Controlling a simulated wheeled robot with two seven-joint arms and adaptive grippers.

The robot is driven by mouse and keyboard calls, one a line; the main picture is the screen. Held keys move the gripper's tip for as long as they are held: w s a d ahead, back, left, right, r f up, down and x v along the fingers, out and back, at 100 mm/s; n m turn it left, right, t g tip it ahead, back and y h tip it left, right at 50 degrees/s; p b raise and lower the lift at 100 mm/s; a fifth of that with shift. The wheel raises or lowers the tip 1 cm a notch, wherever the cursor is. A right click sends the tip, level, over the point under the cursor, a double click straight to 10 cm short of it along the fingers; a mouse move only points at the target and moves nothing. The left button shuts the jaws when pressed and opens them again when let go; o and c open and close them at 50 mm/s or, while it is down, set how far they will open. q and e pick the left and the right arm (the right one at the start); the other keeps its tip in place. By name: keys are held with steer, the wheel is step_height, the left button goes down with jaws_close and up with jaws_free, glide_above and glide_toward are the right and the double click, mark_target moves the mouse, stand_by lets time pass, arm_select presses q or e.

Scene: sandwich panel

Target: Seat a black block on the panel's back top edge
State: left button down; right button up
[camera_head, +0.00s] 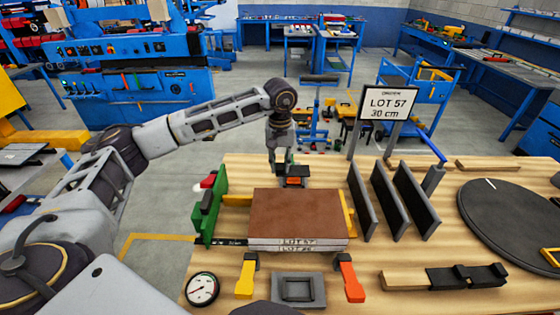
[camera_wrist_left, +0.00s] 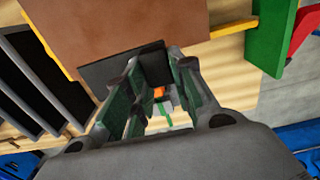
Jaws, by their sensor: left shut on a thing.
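The panel (camera_head: 297,212) lies flat on the wooden bench, with a brown top and light layers marked LOT 57 on its front face. It also shows in the wrist view (camera_wrist_left: 130,25). My left gripper (camera_head: 284,168) points down at the panel's back edge and is shut on a black block (camera_head: 298,171). In the wrist view the black block (camera_wrist_left: 150,66) overlaps the panel's edge between my fingers; I cannot tell whether it touches the panel. A small orange part shows below the block. My right gripper is not in view.
A green and red clamp (camera_head: 209,210) stands left of the panel, and upright black plates (camera_head: 385,202) stand right of it. A yellow clamp (camera_head: 246,278) and an orange clamp (camera_head: 351,281) are in front. A dial gauge (camera_head: 202,289) and round dark disc (camera_head: 510,215) lie farther out.

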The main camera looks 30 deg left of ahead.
arm_select(q)
steer(key=b, duration=0.2)
glide_above(280, 191)
steer(key=shift+a+f, duration=0.1)
steer(key=shift+f, duration=2.15)
steer(key=shift+f+b, duration=0.35)
steer(key=shift+f, duration=0.55)
steer(key=shift+f+b, duration=0.75)
steer(key=shift+f, duration=0.35)
steer(key=shift+w+f, duration=0.1)
steer(key=shift+f, duration=0.25)
steer(key=shift+f+b, duration=0.1)
steer(key=shift+b, duration=0.25)
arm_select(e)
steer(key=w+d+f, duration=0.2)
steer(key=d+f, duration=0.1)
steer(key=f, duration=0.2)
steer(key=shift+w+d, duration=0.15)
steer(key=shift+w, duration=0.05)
